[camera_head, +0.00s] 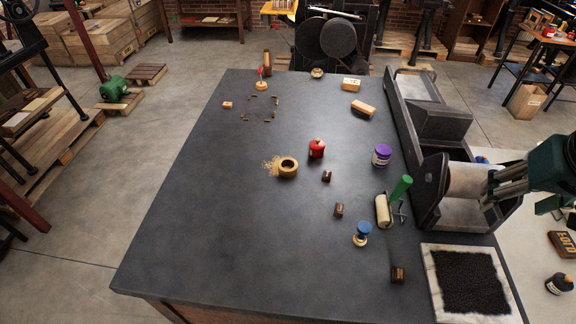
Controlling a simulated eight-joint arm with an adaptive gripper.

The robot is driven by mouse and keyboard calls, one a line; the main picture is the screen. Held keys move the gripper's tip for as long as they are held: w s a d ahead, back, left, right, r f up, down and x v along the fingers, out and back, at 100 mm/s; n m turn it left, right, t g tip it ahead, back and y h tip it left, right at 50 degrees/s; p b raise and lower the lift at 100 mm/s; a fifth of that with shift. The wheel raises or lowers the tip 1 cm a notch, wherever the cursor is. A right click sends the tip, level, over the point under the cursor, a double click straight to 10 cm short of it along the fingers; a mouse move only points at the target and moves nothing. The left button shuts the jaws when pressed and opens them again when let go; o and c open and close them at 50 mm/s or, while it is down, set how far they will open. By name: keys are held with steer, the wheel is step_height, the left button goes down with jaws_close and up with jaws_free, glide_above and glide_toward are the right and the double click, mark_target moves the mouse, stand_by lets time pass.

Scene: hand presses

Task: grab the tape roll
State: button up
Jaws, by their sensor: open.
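The tape roll (288,174) is a tan ring with a dark centre, near the middle of the dark table. A frayed straw-coloured patch touches or sits right beside its left side. My gripper (490,188) is at the right edge of the picture, with grey fingers pointing left. It is open, appears empty, and is far to the right of the tape roll, over or in front of the press bed. The exact gap between its fingers is hard to see.
A red bottle (317,149) and small dark block (326,176) stand right of the roll. A purple-capped jar (381,156), green-handled roller (384,210) and blue-topped stamp (362,233) lie between. The long press (440,122) borders the table's right.

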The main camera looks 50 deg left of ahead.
steer(key=w+a+n+g+p, duration=0.1)
steer(key=a+n+p, duration=0.1)
steer(key=a, duration=0.7)
steer(key=w+a+n+g+p, duration=0.1)
steer(key=w+a+n, duration=0.1)
steer(key=a, duration=0.7)
steer(key=n+g+h+p, duration=0.2)
steer(key=n+p, duration=0.5)
glide_above(288, 168)
step_height(288, 168, down, 20)
steer(key=shift+f, duration=0.15)
steer(key=shift+f, duration=1.3)
steer(key=shift+s+f+p, duration=0.1)
steer(key=shift+f+p, duration=0.2)
steer(key=shift+f, duration=2.3)
